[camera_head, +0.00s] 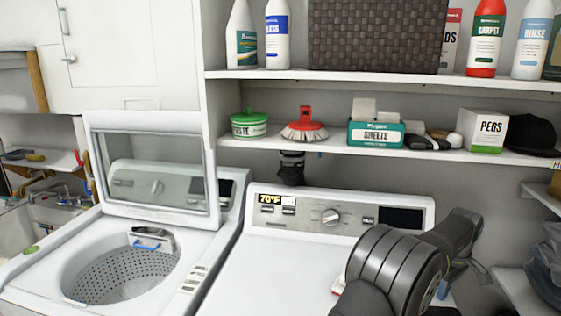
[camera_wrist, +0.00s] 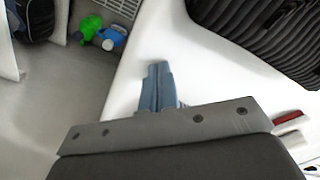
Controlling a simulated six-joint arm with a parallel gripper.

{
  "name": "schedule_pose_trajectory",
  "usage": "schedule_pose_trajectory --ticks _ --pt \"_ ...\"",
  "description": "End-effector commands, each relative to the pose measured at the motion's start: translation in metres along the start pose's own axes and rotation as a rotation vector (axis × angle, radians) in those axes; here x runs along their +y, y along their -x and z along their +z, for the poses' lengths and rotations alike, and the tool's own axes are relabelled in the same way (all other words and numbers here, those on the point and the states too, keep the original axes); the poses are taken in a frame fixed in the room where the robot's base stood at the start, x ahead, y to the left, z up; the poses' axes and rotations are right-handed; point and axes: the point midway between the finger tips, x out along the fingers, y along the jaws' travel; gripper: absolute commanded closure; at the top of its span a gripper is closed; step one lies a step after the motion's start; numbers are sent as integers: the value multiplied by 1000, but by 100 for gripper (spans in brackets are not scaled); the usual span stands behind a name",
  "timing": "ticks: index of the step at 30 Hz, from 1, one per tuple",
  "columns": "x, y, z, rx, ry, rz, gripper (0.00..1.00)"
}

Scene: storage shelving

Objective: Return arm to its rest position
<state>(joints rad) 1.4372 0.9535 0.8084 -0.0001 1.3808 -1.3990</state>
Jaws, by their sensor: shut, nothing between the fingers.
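My arm reaches in from the bottom right of the head view, its dark ribbed links bent in front of the white dryer (camera_head: 290,255). My gripper (camera_wrist: 158,68) shows in the wrist view as two blue-grey fingers pressed together with nothing between them. The fingers point over a smooth white surface, and I cannot tell whether they touch it.
An open-lidded washer (camera_head: 120,270) stands at the left. Above the dryer, a lower shelf (camera_head: 340,140) holds a green-lidded tub (camera_head: 248,124), a red brush (camera_head: 305,126), a sheets box (camera_head: 376,132) and a pegs box (camera_head: 482,130).

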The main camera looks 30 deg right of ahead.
Motion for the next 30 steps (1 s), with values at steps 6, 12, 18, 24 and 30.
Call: schedule_pose_trajectory --ticks 6,12,18,24,30 --pt "0 2 -18 0 -4 1 100" --pt "0 2 23 0 -3 2 100" --pt "1 39 29 1 0 6 100" --pt "1 80 29 1 0 5 100" --pt "5 103 38 -44 -2 44 100"
